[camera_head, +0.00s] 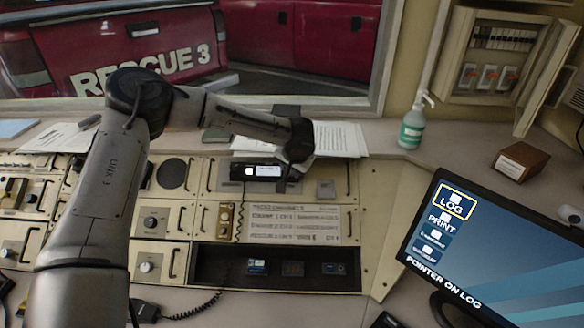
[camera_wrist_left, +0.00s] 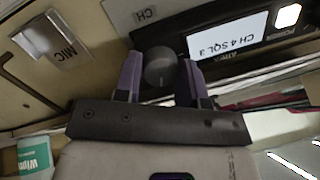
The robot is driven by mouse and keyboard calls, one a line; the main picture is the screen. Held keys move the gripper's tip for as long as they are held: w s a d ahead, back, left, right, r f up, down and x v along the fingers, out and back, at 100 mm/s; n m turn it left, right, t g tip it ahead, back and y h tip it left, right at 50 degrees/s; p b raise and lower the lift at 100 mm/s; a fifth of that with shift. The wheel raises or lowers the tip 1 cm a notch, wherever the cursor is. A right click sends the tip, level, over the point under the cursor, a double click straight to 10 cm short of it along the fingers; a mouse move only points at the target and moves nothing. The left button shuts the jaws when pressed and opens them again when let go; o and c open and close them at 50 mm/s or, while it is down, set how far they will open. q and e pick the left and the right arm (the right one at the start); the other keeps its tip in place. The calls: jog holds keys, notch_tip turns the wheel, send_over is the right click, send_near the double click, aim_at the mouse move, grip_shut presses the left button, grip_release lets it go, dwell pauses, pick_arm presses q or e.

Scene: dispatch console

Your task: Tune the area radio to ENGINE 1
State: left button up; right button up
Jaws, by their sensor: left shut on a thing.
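The area radio (camera_head: 255,170) is a black unit with a lit white display in the console, in the head view. In the left wrist view its display (camera_wrist_left: 228,36) appears upside down and reads CH 4 SQL 3. A round dark knob (camera_wrist_left: 159,66) sits beside the display, near a label CH. My left gripper (camera_head: 287,180) reaches the radio's right end from above. In the wrist view its purple fingers are shut on the knob, one on each side. The head view hides the knob behind the gripper. My right gripper is not in view.
A channel list (camera_head: 300,222) is on the panel below the radio; its lines are too small to read surely. A MIC plate (camera_wrist_left: 55,35) is near the knob. A sanitizer bottle (camera_head: 412,125) and papers (camera_head: 340,138) are on the ledge. A monitor (camera_head: 490,250) stands at right.

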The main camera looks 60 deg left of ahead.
pick_arm(q)
jog(key=shift+r+m+p, duration=0.25)
jog(key=shift+m+p, duration=0.35)
jog(key=shift+p, duration=0.2)
jog(key=shift+f+m+p, duration=0.25)
jog(key=shift+m+p, duration=0.05)
jog(key=shift+m, duration=0.5)
jog(key=o, duration=0.9)
jog(key=shift+d+p+v, duration=0.15)
jog(key=shift+p+v, duration=0.6)
jog(key=shift+v, duration=2.7)
jog(key=shift+d+p+v, duration=0.1)
jog(key=shift+p+v, duration=0.65)
jog(key=shift+v, duration=2.75)
